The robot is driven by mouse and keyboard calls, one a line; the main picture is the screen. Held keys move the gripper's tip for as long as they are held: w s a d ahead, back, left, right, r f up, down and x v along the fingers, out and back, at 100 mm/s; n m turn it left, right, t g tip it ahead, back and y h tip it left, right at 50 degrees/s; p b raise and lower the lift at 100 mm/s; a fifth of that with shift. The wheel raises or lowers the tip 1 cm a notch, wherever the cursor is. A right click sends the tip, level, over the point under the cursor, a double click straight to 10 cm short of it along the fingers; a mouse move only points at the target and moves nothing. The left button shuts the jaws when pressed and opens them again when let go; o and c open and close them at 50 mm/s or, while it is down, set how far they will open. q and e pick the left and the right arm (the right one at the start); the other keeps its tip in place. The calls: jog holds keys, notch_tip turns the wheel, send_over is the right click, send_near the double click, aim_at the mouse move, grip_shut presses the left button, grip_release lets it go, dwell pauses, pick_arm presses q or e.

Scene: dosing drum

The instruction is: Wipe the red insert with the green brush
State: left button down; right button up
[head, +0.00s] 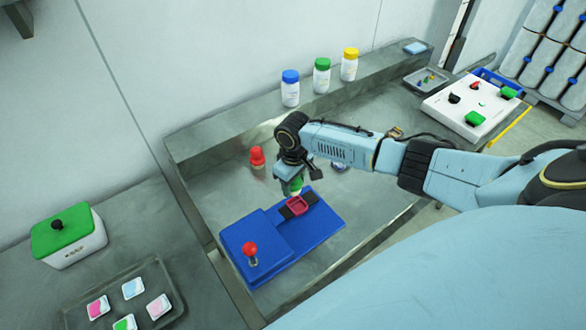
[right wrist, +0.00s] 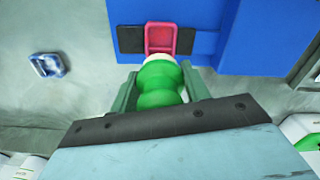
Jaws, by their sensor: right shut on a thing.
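The red insert (head: 297,206) is a small square frame on a dark strip on the blue base (head: 327,222). It also shows at the top of the right wrist view (right wrist: 161,38). My right gripper (head: 290,178) is shut on the green brush (right wrist: 160,85), whose green handle sits between the two fingers. The brush's pale end points at the insert's near edge in the right wrist view. I cannot tell whether it touches the insert. In the head view the gripper is just behind the insert and hides part of the brush (head: 297,187). My left gripper is not in view.
A red-knobbed lever (head: 250,250) stands on the blue base. A red-capped item (head: 257,157) stands behind. Bottles with blue (head: 290,88), green (head: 322,75) and yellow (head: 349,64) caps line the back ledge. A blue-rimmed small dish (right wrist: 48,66) lies beside the base.

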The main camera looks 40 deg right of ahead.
jog(key=shift+r, duration=1.45)
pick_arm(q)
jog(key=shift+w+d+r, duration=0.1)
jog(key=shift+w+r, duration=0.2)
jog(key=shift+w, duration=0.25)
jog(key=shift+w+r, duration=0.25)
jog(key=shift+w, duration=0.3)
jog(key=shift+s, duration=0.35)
